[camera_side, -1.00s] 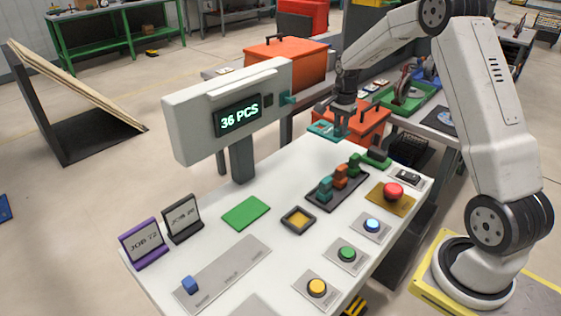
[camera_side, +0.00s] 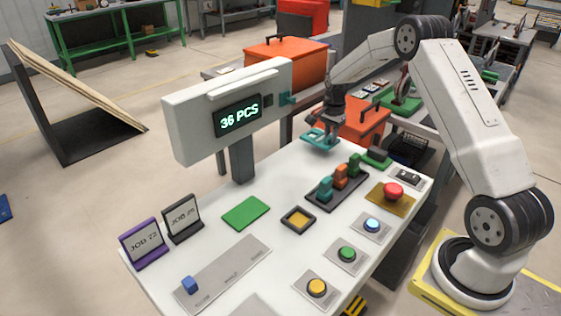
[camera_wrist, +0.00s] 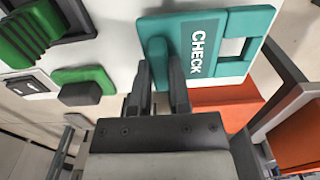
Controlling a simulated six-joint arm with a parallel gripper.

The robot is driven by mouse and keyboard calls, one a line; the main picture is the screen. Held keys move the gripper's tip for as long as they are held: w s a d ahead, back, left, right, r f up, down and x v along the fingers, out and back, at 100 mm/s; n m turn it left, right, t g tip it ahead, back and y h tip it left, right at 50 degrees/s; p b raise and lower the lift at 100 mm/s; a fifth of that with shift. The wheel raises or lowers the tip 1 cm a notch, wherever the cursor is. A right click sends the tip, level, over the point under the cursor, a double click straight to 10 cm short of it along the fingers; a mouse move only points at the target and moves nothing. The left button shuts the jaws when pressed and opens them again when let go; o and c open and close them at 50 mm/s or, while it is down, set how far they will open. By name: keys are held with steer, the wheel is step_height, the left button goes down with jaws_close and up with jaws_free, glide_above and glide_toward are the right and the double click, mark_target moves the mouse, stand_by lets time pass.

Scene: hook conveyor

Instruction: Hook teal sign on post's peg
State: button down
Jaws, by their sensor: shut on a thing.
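The teal sign (camera_side: 320,138) is in my gripper (camera_side: 327,123), held above the back edge of the white table in the side view. In the wrist view the sign (camera_wrist: 232,45) reads "CHECK" and has a rectangular opening at one end. My gripper (camera_wrist: 163,80) is shut on the sign's raised teal grip there. The post (camera_side: 241,160) stands on the table and carries a display box reading "36 PCS". A teal peg (camera_side: 288,98) sticks out from the right end of that box. The sign is apart from the peg, lower and to its right.
A red button (camera_side: 393,191) and several other buttons line the right side. Orange boxes (camera_side: 282,62) stand behind. A green pad (camera_side: 246,212) lies before the post.

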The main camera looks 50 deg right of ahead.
steer(key=shift+f, duration=1.45)
steer(key=shift+f, duration=0.15)
steer(key=c, duration=0.6)
jaws_free()
steer(key=shift+s+d+r, duration=0.1)
steer(key=shift+d+r, duration=0.05)
steer(key=shift+r, duration=3.75)
